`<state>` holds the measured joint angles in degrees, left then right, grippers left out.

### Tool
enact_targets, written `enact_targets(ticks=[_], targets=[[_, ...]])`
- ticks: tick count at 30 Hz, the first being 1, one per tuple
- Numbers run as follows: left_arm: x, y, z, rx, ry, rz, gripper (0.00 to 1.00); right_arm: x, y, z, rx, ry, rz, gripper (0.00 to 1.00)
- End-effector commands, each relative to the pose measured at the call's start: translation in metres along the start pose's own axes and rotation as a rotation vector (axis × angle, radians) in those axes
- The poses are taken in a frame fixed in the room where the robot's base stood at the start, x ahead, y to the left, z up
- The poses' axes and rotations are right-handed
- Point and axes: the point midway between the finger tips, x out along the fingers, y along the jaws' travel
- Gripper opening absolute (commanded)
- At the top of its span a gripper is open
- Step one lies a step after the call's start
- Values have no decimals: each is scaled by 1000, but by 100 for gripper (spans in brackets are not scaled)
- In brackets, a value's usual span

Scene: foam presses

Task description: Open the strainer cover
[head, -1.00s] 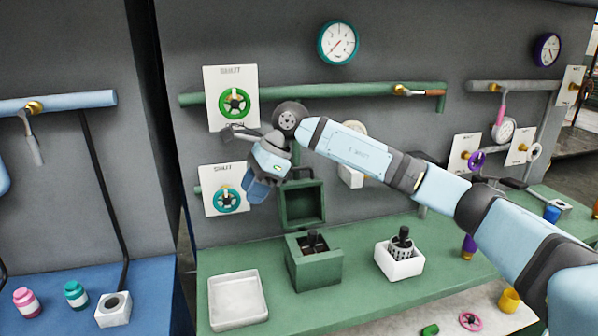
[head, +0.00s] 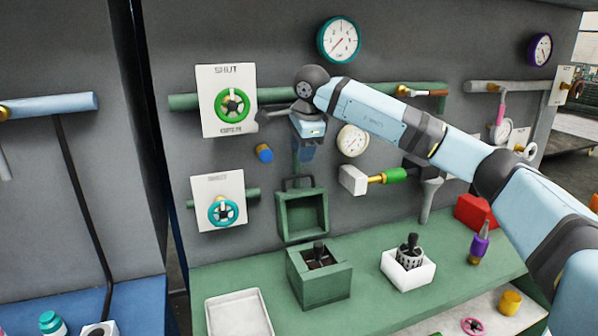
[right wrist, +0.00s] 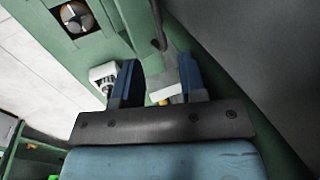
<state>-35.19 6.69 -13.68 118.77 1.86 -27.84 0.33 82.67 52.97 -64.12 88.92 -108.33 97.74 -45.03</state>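The green strainer box (head: 320,285) stands on the green bench, with a dark strainer and black knob (head: 319,248) showing in its open top. The green cover (head: 281,217) stands upright behind the box against the wall, its hollow side facing out, clear of the box opening. A dark handle (head: 298,183) is at its top edge. My right gripper (head: 303,168) points down just above that handle. In the right wrist view its two blue fingers (right wrist: 158,70) are apart, with no clear grip on anything. Contact with the handle cannot be told. My left gripper is out of view.
A white box with a strainer (head: 408,274) stands to the right of the green box, and a white tray (head: 238,315) to the left. Two valve panels (head: 226,101) are left of my gripper. A gauge (head: 353,140) and a green-handled valve (head: 388,176) are to its right.

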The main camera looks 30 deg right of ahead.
Motion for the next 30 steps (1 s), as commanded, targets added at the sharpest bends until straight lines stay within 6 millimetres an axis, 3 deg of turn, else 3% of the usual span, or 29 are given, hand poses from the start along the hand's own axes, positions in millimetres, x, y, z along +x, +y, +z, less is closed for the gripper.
enact_targets(ticks=[3, 10, 23, 28, 30], targets=[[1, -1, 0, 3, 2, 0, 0, 26, 0, 0, 0, 0, 3, 38], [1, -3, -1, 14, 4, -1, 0, 60, 0, 0, 0, -1, 1, 38], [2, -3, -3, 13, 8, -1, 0, 71, 0, 0, 0, -2, 0, 38], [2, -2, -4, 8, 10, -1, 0, 71, 0, 0, 0, -2, 0, 4], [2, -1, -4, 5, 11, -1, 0, 71, 0, 0, 0, -2, 0, 0]])
